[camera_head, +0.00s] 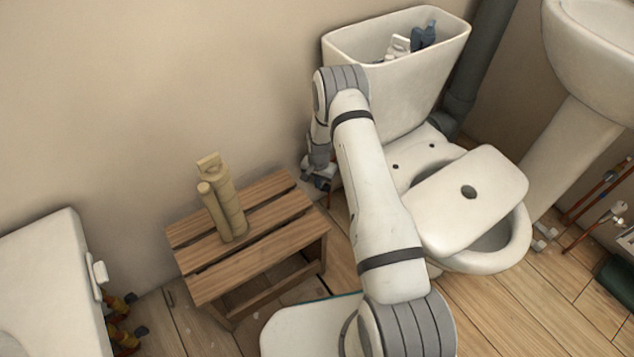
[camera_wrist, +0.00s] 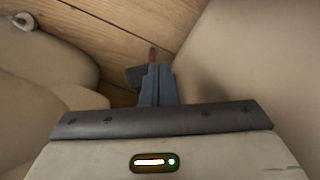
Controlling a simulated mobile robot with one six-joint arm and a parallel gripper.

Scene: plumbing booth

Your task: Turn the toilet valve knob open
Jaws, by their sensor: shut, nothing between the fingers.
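The toilet (camera_head: 515,240) stands against the wall, its open-topped tank (camera_head: 425,75) at the back. My gripper (camera_wrist: 158,80) is shut and empty, with its fingers together, pointing down past the toilet's side. In the head view my gripper (camera_head: 318,178) is low by the wall, left of the toilet and partly hidden by my arm. Just beyond the fingertips in the wrist view are a small dark grey piece (camera_wrist: 133,76) and a reddish pipe end (camera_wrist: 152,53), which look like part of the valve. I cannot tell whether the fingers touch them. The knob itself is not clearly seen.
A slatted wooden stool (camera_head: 185,232) with tan cylinders (camera_head: 225,200) on it stands left of my arm. The tank lid (camera_head: 475,195) lies across the toilet bowl. A sink pedestal (camera_head: 565,150) is at right. The wall (camera_wrist: 240,50) is close beside my gripper.

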